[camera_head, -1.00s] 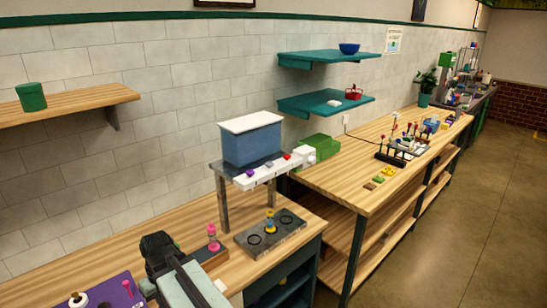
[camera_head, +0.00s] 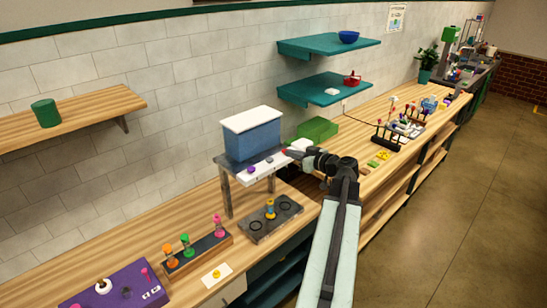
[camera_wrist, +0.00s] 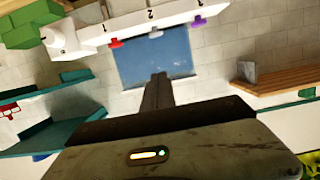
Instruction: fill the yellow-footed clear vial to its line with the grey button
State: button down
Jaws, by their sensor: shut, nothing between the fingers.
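The yellow-footed clear vial (camera_head: 270,209) stands upright on a dark tray (camera_head: 287,222) below the dispenser; its fill level and line are too small to read. The dispenser has a blue tank (camera_head: 252,140) and a white front bar (camera_head: 262,174). The grey button (camera_wrist: 155,34) sits between the red button (camera_wrist: 117,43) and the purple button (camera_wrist: 198,21), in the upside-down wrist view. My gripper (camera_head: 291,151) is shut and empty, near the bar's right end by the red button. In the wrist view its fingertips (camera_wrist: 158,77) point at the tank; contact cannot be told.
A rack of coloured vials (camera_head: 197,253), a white card (camera_head: 216,274) and a purple board (camera_head: 118,287) lie at the left. A green block (camera_head: 318,129) stands behind the dispenser's right end. Teal shelves (camera_head: 325,89) hang above. The counter left of the dispenser is partly clear.

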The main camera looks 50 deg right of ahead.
jog(key=b, duration=0.3)
send_over(269, 161)
jog(key=s+d, duration=0.1)
jog(key=s, duration=0.1)
notch_tip(269, 161, down, 3)
jog(key=shift+d+r, duration=0.15)
jog(key=shift+r, duration=0.05)
notch_tip(269, 161, down, 3)
jog(key=b, duration=0.2)
jog(key=shift+w+b, duration=0.15)
jog(key=shift+b, duration=0.15)
jog(key=shift+f+b, duration=0.45)
